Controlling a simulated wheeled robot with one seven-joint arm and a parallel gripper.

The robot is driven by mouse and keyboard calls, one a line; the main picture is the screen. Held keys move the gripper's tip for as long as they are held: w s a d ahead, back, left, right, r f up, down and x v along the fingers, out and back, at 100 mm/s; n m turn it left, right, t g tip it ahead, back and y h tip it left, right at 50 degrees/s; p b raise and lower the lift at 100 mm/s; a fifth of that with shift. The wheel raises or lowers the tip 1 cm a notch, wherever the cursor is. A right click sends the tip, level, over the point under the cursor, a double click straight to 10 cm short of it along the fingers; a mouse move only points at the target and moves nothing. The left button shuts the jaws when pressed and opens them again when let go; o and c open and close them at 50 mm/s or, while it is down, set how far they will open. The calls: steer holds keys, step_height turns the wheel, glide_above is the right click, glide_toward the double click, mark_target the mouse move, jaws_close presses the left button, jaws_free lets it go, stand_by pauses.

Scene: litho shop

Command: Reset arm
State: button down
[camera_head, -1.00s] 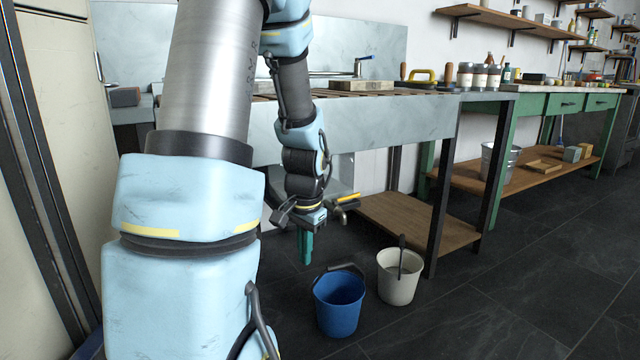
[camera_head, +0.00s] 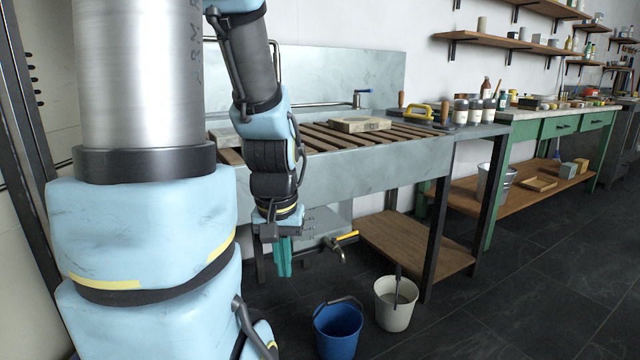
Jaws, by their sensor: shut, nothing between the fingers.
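My arm fills the left of the view, with its light blue and grey links bent downward. My gripper (camera_head: 284,272) hangs at the end of it, its teal fingers pointing down and shut with nothing between them. It is in front of the metal sink unit (camera_head: 385,160), below the level of the slatted top, and apart from it as far as I can see. The floor under the gripper is dark.
A blue bucket (camera_head: 338,328) and a white bucket (camera_head: 396,303) stand on the floor. A tap with a yellow handle (camera_head: 346,236) juts out right of my gripper. A wooden lower shelf (camera_head: 415,243) and a green bench (camera_head: 560,128) lie to the right. Open floor is at lower right.

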step_height(320, 180, up, 24)
steer(key=p, duration=2.1)
steer(key=shift+f, duration=0.1)
